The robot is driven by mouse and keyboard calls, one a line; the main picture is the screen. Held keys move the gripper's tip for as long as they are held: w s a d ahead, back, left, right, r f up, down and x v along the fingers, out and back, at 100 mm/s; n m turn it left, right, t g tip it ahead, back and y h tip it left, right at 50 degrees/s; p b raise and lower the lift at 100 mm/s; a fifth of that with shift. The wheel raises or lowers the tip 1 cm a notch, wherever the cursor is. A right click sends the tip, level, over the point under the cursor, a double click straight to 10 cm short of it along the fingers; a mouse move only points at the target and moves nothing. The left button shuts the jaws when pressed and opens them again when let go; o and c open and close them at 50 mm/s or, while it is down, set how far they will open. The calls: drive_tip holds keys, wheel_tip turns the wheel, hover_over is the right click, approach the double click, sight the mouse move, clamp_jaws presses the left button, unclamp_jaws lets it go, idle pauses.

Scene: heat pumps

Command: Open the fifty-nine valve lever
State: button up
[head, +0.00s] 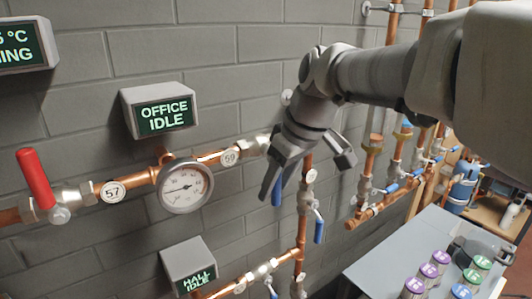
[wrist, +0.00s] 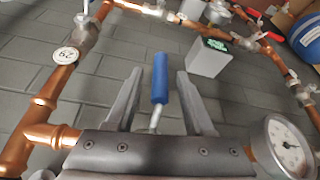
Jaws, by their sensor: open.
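The pipe tag 59 (head: 229,157) sits on a copper pipe in the middle of the head view, left of my gripper (head: 305,180). A blue lever (head: 277,191) shows partly behind my left finger, hanging down below the pipe's line, across it. The valve body at its top is mostly hidden by my gripper. In the wrist view a blue lever (wrist: 160,78) on a metal stem stands between the two fingers of my gripper (wrist: 159,74). The fingers are apart, with a gap on both sides of the lever.
A pressure gauge (head: 185,186) and a red lever (head: 36,178) by tag 57 (head: 112,191) lie left. An OFFICE IDLE display (head: 161,110) hangs above. Another blue lever (head: 319,226) is just below right. A grey table (head: 395,245) with several capped jars stands lower right.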

drive_tip(key=shift+f, duration=0.1)
clamp_jaws()
idle(1.4)
